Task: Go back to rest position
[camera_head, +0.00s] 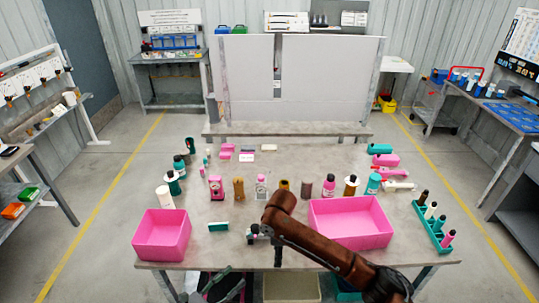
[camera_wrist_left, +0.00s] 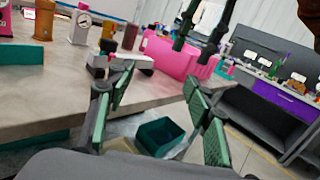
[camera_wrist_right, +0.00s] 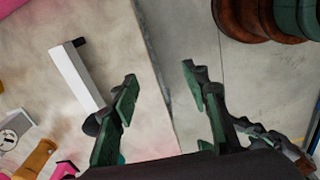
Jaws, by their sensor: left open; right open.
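My left gripper (camera_head: 226,285) shows low in the head view, in front of the table's front edge. In the left wrist view its green-padded fingers (camera_wrist_left: 157,85) are open with nothing between them. My right gripper is open and empty in the right wrist view (camera_wrist_right: 158,82), close to the table edge. My brown right arm (camera_head: 320,243) reaches across the front right of the table and hides part of it. The right gripper itself is hard to make out in the head view. Two dark green fingers hang in the upper part of the left wrist view, before the pink bin (camera_wrist_left: 170,55).
The grey table (camera_head: 215,253) holds a left pink bin (camera_head: 162,235), a right pink bin (camera_head: 350,222), several bottles and pump parts, and a green rack (camera_head: 432,227). A white part (camera_wrist_right: 76,75) lies near the right gripper. A teal bin (camera_wrist_left: 160,136) stands below the table.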

